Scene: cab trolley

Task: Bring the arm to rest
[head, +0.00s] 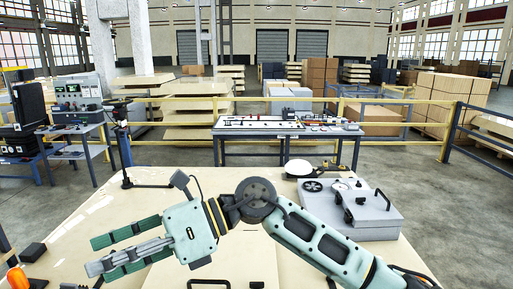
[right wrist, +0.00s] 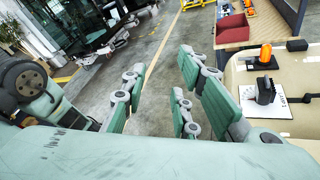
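My right arm (head: 320,240) reaches in from the lower right of the head view, over a beige surface. My right gripper (head: 93,256) points left, with its green fingers apart and nothing between them. In the right wrist view the right gripper (right wrist: 160,70) also shows spread fingers with bare grey floor seen through the gap. My left gripper is not seen in the head view.
Under the arm is the beige top (head: 225,262) with black handles. A grey box (head: 365,212) with handles stands at its right. An orange knob (right wrist: 266,54) and black lever (right wrist: 265,92) are to the right in the wrist view. A workbench (head: 285,133) stands beyond.

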